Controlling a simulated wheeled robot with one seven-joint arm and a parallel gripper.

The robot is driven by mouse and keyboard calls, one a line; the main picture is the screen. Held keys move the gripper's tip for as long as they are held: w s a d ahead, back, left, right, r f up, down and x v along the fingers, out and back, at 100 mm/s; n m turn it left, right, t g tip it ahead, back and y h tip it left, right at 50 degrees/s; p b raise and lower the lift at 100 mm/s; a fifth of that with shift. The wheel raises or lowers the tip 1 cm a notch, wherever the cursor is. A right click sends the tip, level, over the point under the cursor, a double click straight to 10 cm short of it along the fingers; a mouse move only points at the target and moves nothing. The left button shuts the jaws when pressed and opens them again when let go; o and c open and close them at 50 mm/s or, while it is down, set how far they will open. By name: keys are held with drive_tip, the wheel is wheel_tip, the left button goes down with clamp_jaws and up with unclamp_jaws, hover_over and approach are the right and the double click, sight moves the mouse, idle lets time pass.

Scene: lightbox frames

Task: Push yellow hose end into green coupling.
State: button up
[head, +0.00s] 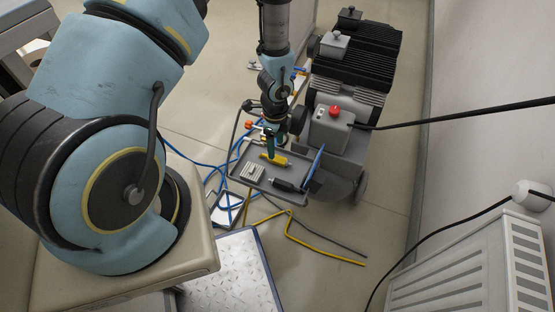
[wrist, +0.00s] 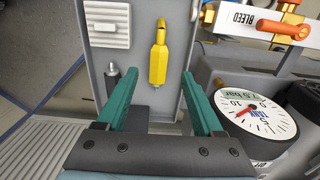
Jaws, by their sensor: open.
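My gripper (head: 270,150) is over the grey tray (head: 238,186) at the front of the dark machine. In the wrist view its two teal fingers (wrist: 156,88) are apart, with nothing held between them. A yellow fitting with a metal tip (wrist: 159,52) lies on the tray ahead of the fingers, its tip pointing toward the gap. It also shows in the head view (head: 276,159). A yellow hose (head: 305,243) runs across the floor below the tray. I cannot tell whether it joins the fitting. I cannot make out a green coupling in either view.
A pale ribbed block (wrist: 108,22) and a dark fitting (wrist: 113,80) are on the tray. A pressure gauge (wrist: 262,118) and an orange lever (wrist: 285,28) by a BLEED label are at the right. Blue hoses (head: 205,165) and a tread plate (head: 228,275) are on the floor.

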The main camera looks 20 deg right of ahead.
sight(278, 157)
drive_tip(key=shift+s+d+f+p, duration=0.1)
drive_tip(key=shift+s+f+p, duration=0.05)
drive_tip(key=shift+f, duration=1.15)
drive_tip(key=shift+s+d+f+p, duration=0.1)
drive_tip(key=shift+s+f+p, duration=0.05)
drive_tip(key=shift+f, duration=1.15)
clamp_jaws()
